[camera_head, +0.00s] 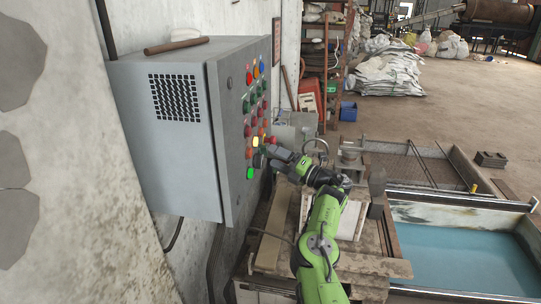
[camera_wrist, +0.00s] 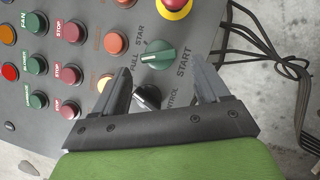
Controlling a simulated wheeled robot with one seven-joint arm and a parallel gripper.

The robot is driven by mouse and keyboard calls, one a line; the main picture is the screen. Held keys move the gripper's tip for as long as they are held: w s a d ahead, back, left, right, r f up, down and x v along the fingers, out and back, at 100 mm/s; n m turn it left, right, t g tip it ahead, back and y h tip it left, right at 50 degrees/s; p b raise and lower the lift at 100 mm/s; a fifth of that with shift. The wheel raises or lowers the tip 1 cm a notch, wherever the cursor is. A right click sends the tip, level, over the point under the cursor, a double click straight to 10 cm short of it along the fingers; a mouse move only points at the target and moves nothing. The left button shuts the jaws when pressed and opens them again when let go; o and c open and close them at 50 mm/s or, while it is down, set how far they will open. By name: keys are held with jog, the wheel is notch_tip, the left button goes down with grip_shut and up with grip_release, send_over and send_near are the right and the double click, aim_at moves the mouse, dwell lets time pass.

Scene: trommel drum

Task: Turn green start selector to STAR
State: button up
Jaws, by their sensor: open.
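The green start selector (camera_wrist: 158,55) is a dark green round knob with a raised grip bar, next to the lettering STAR, FULL and START. In the wrist view it appears just beyond and between my fingertips. I cannot tell whether they touch it, nor its exact setting. My gripper (camera_wrist: 161,72) is open, one finger on each side of the picture's middle. A black selector (camera_wrist: 147,97) shows between the fingers, nearer the palm, by the lettering CONTROL. In the head view my gripper (camera_head: 268,157) is at the lower panel face and hides part of it.
The grey control cabinet (camera_head: 185,145) carries rows of coloured buttons and lamps. A lit yellow lamp (camera_wrist: 104,84) is beside my left finger. A red-and-yellow emergency stop (camera_wrist: 175,5) is at the top. Black cables (camera_wrist: 262,45) hang at the right. A bench and a blue-floored basin (camera_head: 460,250) are nearby.

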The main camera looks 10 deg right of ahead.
aim_at(265, 152)
jog(key=shift+x, duration=1.55)
jog(key=c, duration=1.1)
jog(key=shift+o, duration=0.2)
jog(key=shift+p, duration=0.35)
jog(key=shift+r+m+g+h+p, duration=0.2)
jog(key=shift+m+g+h+p, duration=0.25)
jog(key=shift+m+p, duration=1.45)
jog(key=shift+r+m+g+h+p, duration=0.3)
jog(key=shift+m+p, duration=0.85)
jog(key=shift+p, duration=1.5)
jog(key=shift+r+m+g+h+p, duration=0.1)
jog(key=shift+m+g+h+p, duration=0.45)
jog(key=shift+m+p, duration=1.35)
jog(key=shift+n+p, duration=0.25)
jog(key=shift+p, duration=0.15)
